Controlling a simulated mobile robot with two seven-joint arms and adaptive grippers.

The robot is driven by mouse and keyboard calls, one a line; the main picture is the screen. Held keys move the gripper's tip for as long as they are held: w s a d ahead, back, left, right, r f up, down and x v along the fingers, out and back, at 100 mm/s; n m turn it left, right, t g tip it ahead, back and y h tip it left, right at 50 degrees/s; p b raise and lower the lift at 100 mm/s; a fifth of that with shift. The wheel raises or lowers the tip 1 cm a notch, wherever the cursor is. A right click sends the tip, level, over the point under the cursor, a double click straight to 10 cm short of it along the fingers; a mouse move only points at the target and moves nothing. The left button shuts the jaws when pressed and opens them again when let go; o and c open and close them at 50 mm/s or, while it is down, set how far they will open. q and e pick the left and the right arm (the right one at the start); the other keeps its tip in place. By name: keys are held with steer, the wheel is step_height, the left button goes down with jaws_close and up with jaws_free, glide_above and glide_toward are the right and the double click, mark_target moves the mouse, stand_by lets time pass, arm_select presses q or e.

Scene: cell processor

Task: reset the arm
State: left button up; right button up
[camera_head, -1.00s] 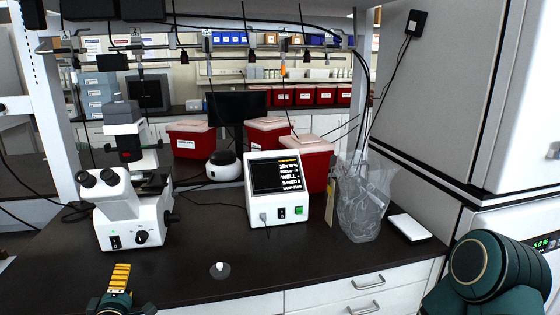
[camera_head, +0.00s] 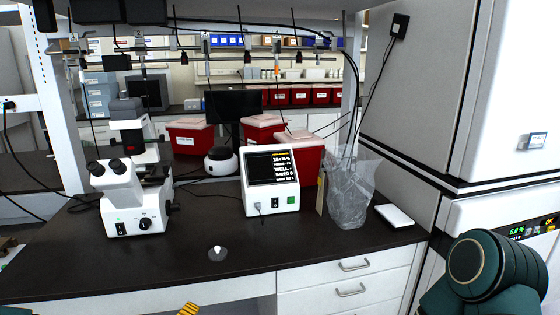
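Only a yellow, dark-striped tip of what looks like my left gripper (camera_head: 188,308) shows at the bottom edge of the head view, below the counter's front edge. The rest of it is cut off, so I cannot tell whether it is open or shut, or if it holds anything. A dark green link of my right arm fills the lower right corner. My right gripper is out of view.
The dark counter (camera_head: 110,265) holds a white microscope (camera_head: 125,200), a white display unit (camera_head: 270,182), a small knobbed piece (camera_head: 217,253), a clear bag (camera_head: 350,195) and a white tablet (camera_head: 395,216). Red bins (camera_head: 300,155) stand behind. The front middle is mostly clear.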

arm_select(q)
steer(key=s+d+f+m+g+h, duration=0.3)
steer(key=s+d+f+m+g, duration=0.4)
steer(key=s+d, duration=0.4)
steer(key=s+d+f+m+g, duration=0.1)
steer(key=s+d+f+g, duration=0.1)
steer(key=s, duration=0.3)
steer(key=s+d+f+m+g, duration=0.1)
steer(key=s+f+m+g, duration=0.1)
steer(key=s, duration=0.4)
steer(key=shift+s+d+f+m+y, duration=0.25)
steer(key=shift+d+m+y, duration=0.05)
steer(key=shift+d+y, duration=0.1)
